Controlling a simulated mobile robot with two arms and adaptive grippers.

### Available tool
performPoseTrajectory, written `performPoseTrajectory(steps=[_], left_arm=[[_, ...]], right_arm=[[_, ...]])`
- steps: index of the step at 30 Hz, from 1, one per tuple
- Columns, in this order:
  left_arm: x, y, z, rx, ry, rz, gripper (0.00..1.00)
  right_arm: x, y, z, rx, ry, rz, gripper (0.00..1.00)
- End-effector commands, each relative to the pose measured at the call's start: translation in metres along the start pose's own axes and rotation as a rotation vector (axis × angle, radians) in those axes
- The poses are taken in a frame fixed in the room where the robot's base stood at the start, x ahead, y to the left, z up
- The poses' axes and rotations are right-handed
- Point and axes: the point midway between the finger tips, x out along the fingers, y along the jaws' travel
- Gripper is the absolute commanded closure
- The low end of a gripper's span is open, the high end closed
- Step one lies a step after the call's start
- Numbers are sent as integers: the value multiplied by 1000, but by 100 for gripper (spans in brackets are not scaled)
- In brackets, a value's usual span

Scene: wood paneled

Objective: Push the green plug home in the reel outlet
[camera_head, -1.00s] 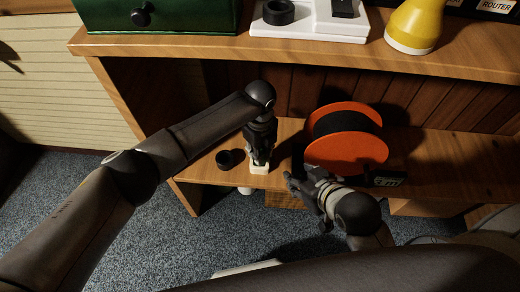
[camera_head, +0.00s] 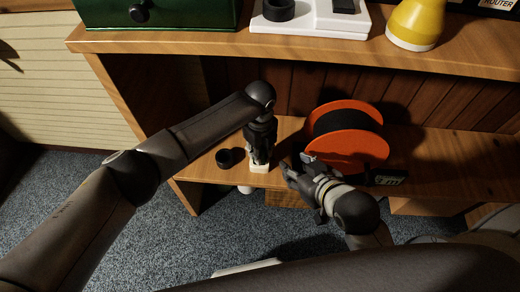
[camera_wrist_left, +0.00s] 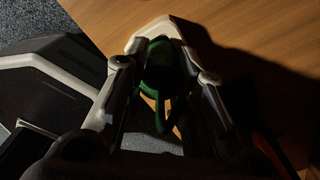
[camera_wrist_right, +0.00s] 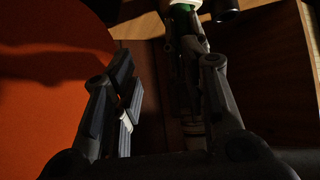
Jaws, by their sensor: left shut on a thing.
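My left gripper (camera_head: 260,158) points down at the white outlet block (camera_head: 258,168) on the lower shelf. In the left wrist view its fingers (camera_wrist_left: 165,70) are shut on the green plug (camera_wrist_left: 158,62), whose cord loops between them. The plug is at the white block (camera_wrist_left: 150,28); I cannot tell how deep it sits. The orange reel (camera_head: 347,148) with a black drum stands to the right. My right gripper (camera_head: 297,163) is open and empty, between the outlet and the reel; its fingers show apart in the right wrist view (camera_wrist_right: 168,68).
The upper shelf (camera_head: 330,52) overhangs behind, bearing a green box (camera_head: 190,12), a white unit (camera_head: 320,25) and a yellow object (camera_head: 415,22).

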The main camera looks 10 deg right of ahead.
Motion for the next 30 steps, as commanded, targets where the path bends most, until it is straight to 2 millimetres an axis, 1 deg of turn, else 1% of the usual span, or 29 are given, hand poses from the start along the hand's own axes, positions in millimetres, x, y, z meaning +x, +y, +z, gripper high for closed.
performPoseTrajectory(steps=[30], left_arm=[[8,0,0,0,0,0,99]], right_arm=[[3,-4,-26,-3,125,-9,60]])
